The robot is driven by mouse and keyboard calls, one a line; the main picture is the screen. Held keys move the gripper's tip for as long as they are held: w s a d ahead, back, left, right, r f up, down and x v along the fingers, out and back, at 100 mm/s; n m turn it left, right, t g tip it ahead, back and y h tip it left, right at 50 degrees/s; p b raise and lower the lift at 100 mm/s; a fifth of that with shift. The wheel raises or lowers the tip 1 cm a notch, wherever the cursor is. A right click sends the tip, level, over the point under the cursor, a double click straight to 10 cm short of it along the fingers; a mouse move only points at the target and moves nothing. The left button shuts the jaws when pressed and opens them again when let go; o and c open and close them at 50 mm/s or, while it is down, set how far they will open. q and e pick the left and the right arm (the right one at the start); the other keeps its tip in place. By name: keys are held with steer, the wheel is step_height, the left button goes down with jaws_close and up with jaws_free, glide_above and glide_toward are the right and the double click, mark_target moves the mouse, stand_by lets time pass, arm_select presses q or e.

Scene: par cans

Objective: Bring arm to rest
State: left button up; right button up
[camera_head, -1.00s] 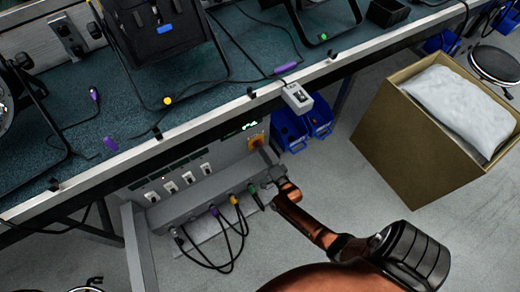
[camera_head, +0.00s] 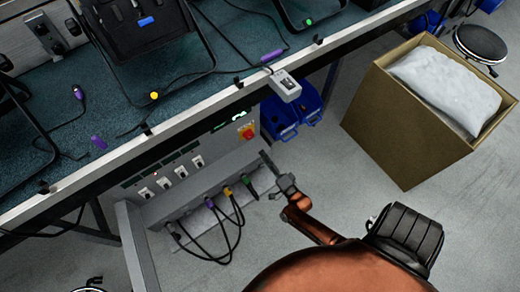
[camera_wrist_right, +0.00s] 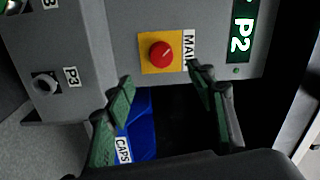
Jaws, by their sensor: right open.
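My right arm comes in from the bottom of the head view, and its gripper (camera_head: 274,172) hangs in front of the grey power panel (camera_head: 150,215), below and right of the red MAIN knob (camera_head: 248,132). In the right wrist view the knob (camera_wrist_right: 160,54) sits on a yellow plate, beyond the open fingers (camera_wrist_right: 160,100). The fingers are apart, with nothing between them, and do not touch the knob. My left gripper is not in view.
The workbench (camera_head: 190,120) with black lamps and cables runs above the panel. Plugged cables (camera_head: 230,205) hang left of my gripper. Blue bins (camera_head: 290,115) stand behind it. A cardboard box (camera_head: 400,140) with a white bag stands right, near a stool (camera_head: 480,42). Grey floor lies between.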

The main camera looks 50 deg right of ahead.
steer(key=shift+s+a, duration=0.1)
steer(key=shift+s, duration=0.3)
steer(key=shift+f, duration=0.1)
